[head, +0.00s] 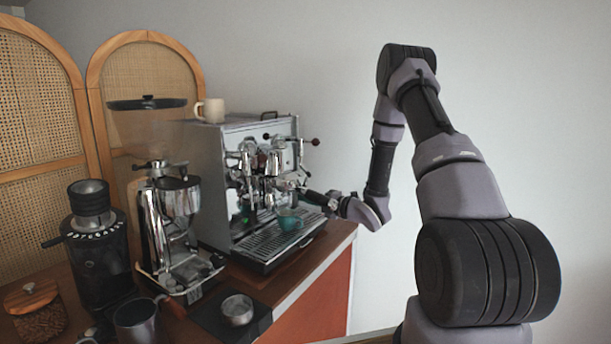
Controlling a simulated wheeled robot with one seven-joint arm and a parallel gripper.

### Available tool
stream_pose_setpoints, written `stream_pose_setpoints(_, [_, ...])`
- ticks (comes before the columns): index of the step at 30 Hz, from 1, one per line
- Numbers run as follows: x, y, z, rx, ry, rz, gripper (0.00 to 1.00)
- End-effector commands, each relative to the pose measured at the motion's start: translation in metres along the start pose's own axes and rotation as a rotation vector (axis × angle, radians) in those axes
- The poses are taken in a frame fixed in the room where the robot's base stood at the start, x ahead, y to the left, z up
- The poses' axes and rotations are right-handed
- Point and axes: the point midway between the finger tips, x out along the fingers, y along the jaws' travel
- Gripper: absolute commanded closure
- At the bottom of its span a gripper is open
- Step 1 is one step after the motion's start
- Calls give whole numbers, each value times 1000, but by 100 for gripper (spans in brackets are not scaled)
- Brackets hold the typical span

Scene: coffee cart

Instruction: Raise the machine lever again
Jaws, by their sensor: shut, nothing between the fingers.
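The chrome espresso machine (212,175) stands on the counter in the head view. Its front carries a shiny group head (275,165) with several fittings crowded together. A rod with a dark red ball end (315,141) sticks out to the right near the top of the front. I cannot tell for sure which small part is the lever. My gripper (304,190) points left at the machine front, just right of the group head and below the red ball. It is shut and holds nothing. Whether its tips touch the machine cannot be told; the lever area is small and partly covered.
A teal cup (289,220) stands on the drip tray (259,246), below my gripper. A pale mug (210,110) sits on top of the machine. A chrome grinder (179,205) and a black grinder (99,255) stand to the left.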

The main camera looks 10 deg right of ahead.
Motion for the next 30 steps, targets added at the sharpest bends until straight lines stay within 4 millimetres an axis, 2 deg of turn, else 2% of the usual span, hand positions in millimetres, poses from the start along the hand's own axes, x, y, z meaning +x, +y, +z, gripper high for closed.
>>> stream_pose_setpoints(1, [3,12,0,-12,4,14,100])
stream_pose_setpoints(6, [6,32,0,-19,7,25,100])
stream_pose_setpoints(18, [7,68,-3,-18,11,25,100])
stream_pose_setpoints(24, [4,83,-1,-14,6,18,100])
stream_pose_setpoints(30, [3,80,-1,-10,4,14,100])
